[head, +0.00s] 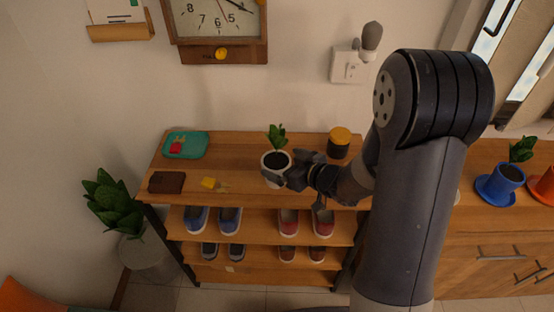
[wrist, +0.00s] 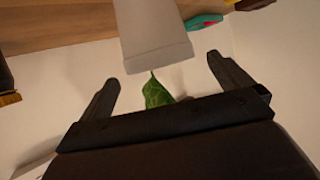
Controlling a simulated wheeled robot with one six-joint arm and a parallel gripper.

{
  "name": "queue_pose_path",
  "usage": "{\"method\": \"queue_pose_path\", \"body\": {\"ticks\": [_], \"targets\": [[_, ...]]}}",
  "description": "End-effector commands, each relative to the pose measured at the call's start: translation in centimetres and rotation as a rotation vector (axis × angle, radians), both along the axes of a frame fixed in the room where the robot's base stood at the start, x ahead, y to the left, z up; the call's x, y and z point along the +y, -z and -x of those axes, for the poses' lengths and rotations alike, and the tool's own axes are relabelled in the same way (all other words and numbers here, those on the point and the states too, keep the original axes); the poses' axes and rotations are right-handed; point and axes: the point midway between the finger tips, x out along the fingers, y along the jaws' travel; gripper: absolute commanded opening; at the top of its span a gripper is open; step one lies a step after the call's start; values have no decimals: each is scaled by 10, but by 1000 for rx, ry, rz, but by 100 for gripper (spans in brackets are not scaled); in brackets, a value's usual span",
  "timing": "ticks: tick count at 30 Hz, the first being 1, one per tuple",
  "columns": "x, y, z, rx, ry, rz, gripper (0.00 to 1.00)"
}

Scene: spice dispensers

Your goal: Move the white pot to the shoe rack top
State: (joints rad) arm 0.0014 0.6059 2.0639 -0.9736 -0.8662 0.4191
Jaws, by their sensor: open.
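The white pot (head: 272,176) with a small green plant (head: 277,137) is upright at the shoe rack top (head: 240,150), near its front middle. My gripper (head: 287,176) reaches in from the right and is close beside the pot, partly covering its right side. In the wrist view, which looks upside down, the pot (wrist: 152,35) is between and just beyond the tips of my open fingers (wrist: 163,72). A leaf (wrist: 157,95) shows between the fingers. I cannot tell whether a finger touches the pot.
The rack top also holds a teal tray (head: 197,147), a brown wallet (head: 166,183), a yellow-tagged item (head: 208,183) and a dark jar with a yellow lid (head: 340,146). Shoes fill the lower shelves. A blue pot (head: 509,176) stands on the right cabinet (head: 470,190).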

Motion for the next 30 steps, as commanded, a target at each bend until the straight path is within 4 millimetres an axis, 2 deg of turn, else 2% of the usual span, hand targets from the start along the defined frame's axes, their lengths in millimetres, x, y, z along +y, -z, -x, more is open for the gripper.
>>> {"method": "queue_pose_path", "body": {"ticks": [1,6,12,30], "targets": [[-9,-6,8,-2,6,1,99],[-32,-20,32,-2,6,0,99],[-46,-28,48,0,2,0,99],[-49,-30,53,0,0,0,99]]}}
